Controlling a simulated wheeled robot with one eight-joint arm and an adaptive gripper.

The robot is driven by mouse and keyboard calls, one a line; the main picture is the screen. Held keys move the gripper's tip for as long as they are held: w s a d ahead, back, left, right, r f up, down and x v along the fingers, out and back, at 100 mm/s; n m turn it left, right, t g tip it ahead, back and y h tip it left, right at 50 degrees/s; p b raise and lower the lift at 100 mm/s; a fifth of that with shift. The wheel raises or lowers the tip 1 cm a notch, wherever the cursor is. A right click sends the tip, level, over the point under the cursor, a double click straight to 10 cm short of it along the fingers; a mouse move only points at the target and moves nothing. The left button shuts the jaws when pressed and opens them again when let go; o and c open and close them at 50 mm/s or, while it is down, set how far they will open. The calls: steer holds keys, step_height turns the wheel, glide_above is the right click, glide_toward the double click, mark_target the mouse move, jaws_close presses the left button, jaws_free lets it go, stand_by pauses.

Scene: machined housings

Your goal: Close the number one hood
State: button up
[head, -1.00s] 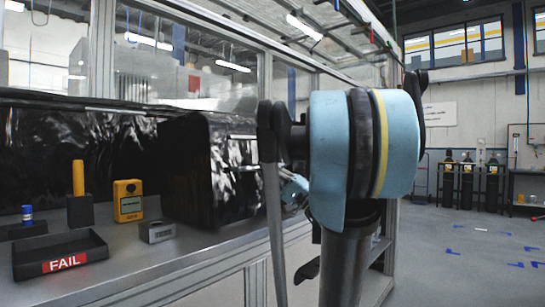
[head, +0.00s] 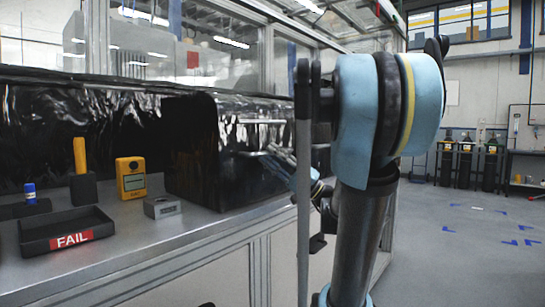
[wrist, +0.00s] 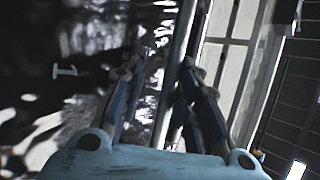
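My gripper (head: 283,157) is in front of the hood, just below that bar. In the wrist view its two fingers (wrist: 165,62) are apart, and a long metallic bar or edge (wrist: 180,45) passes between them. Contact cannot be told. My arm hides the hood's right end.
A black tray marked FAIL (head: 35,238), a yellow meter (head: 131,179), a small grey block (head: 162,207) and a yellow-handled tool (head: 80,158) are on the bench (head: 150,245) at left. Gas cylinders (head: 466,160) stand far right. The floor (head: 460,225) there is clear.

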steer(key=shift+w, duration=0.25)
steer(key=shift+s+r, duration=0.2)
steer(key=shift+s, duration=0.1)
steer(key=shift+d, duration=0.1)
steer(key=shift+d+f, duration=0.1)
steer(key=v, duration=1.1)
steer(key=shift+d+f, duration=0.2)
steer(key=shift+f, duration=0.1)
